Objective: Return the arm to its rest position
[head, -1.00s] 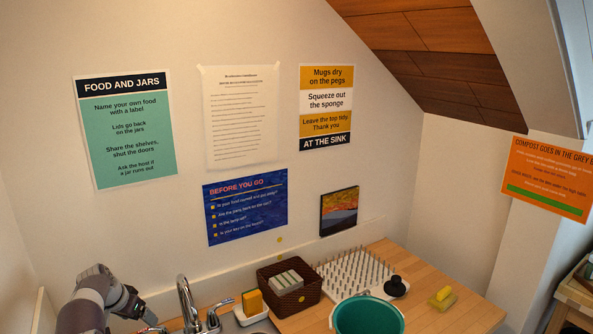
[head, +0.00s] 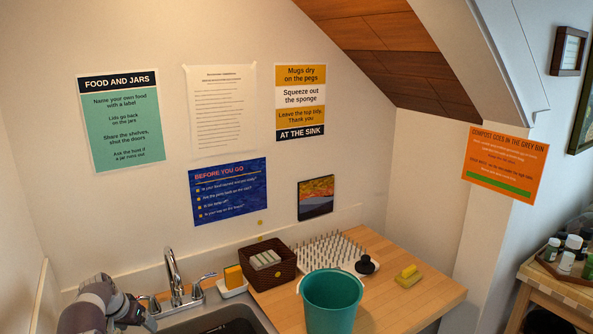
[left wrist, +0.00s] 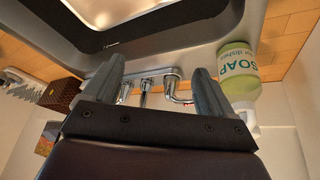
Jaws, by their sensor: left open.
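My left arm comes in at the lower left of the head view, with its left gripper (head: 143,316) low beside the sink. In the left wrist view the left gripper (left wrist: 160,82) has its two dark fingers spread, with nothing held between them. The chrome tap (left wrist: 148,88) shows beyond and between the fingers, and the sink (left wrist: 190,45) fills the top of that view. The tap (head: 173,275) stands at the sink's back edge in the head view. My right gripper is in neither view.
A soap bottle (left wrist: 238,70) stands close beside one finger. On the wooden counter (head: 410,303) are a brown basket (head: 266,275), a teal bucket (head: 332,303), a peg rack (head: 330,246) and a yellow sponge (head: 408,276). A sloped ceiling (head: 395,55) hangs at the upper right.

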